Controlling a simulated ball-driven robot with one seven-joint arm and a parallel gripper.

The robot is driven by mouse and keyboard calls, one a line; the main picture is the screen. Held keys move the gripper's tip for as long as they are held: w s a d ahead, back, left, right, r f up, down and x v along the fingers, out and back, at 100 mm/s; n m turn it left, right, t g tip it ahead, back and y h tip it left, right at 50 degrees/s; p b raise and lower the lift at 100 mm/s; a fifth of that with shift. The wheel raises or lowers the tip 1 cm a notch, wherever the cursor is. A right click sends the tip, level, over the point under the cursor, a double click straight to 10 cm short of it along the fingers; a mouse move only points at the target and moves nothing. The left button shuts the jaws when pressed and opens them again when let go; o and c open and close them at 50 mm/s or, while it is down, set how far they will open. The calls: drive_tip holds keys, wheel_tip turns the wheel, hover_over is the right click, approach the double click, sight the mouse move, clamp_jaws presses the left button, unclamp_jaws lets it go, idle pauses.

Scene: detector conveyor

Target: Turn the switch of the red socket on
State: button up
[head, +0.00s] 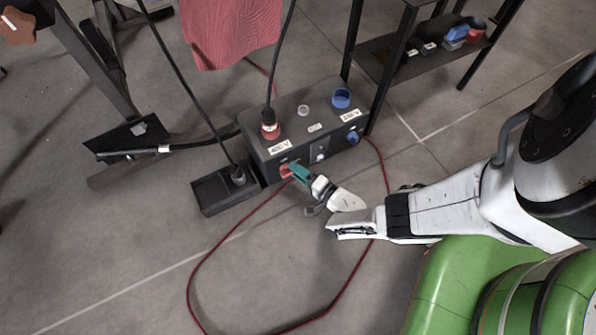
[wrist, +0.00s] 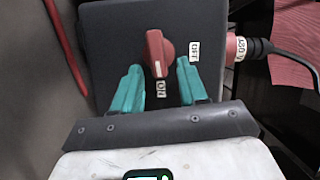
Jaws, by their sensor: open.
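The red switch (wrist: 158,50) is a turning knob on the front face of the black socket box (head: 305,115). In the wrist view its long axis stands nearly upright, and the white mark at its lower end points to the ON label (wrist: 160,88). The OFF label (wrist: 194,50) is to its right. The red socket (head: 270,131) is on top of the box with a black plug in it. My gripper (wrist: 159,66) is open, its teal fingers on either side of the knob's lower part. In the head view the gripper (head: 297,172) hides part of the switch (head: 285,170).
A blue socket (head: 341,97) is at the box's right, with a blue switch (head: 353,138) on the front. A red cable (head: 215,255) loops over the floor. A black shelf (head: 430,60) stands behind.

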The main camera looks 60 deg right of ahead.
drive_tip(key=p+v, duration=0.2)
drive_tip(key=v, duration=0.8)
drive_tip(key=shift+s, duration=0.35)
drive_tip(key=shift+a, duration=0.1)
